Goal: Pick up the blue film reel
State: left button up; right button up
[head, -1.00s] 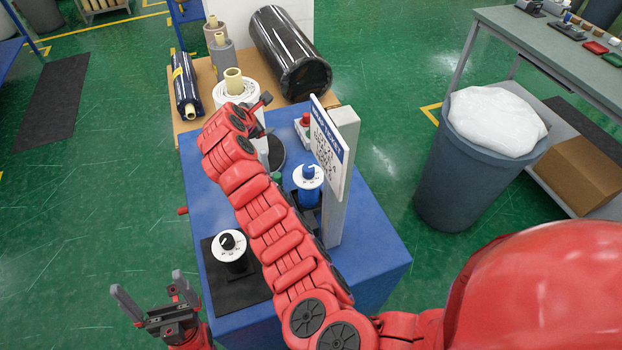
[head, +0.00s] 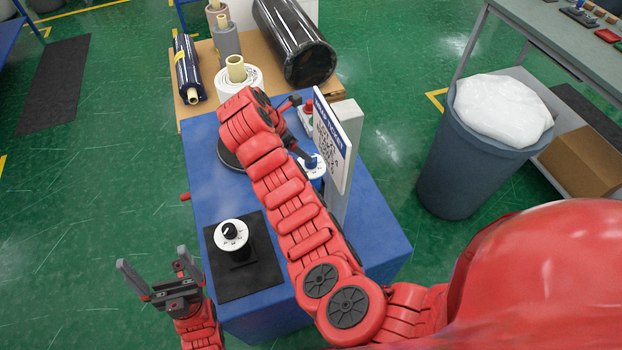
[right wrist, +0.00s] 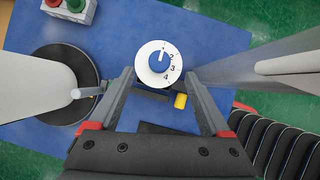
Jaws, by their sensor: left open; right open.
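The blue film reel (head: 184,68) is a dark blue wrapped roll with a yellow label and a tan core. It lies at the left of the brown board in the head view, with no gripper touching it. My left gripper (head: 152,266) is open and empty over the floor, left of the blue table's near end. My right gripper (head: 299,130) is above the table, well right of the reel and partly hidden by its arm. In the right wrist view my right gripper (right wrist: 158,82) is open, with a blue-knobbed dial (right wrist: 159,63) showing between its fingers.
The blue table (head: 200,170) carries a black-knobbed dial (head: 232,236) and an upright sign (head: 330,140). A grey bin (head: 450,170) stands at right.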

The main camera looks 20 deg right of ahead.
aim_at(311, 179)
jog(key=shift+x, duration=0.85)
jog(key=p+x, duration=0.3)
jog(key=x, duration=0.1)
jog(key=shift+a+f, duration=0.1)
jog(key=shift+f, duration=0.1)
jog(key=shift+d+f, duration=0.2)
jog(key=shift+f, duration=0.35)
jog(key=shift+c, duration=0.4)
grip_shut()
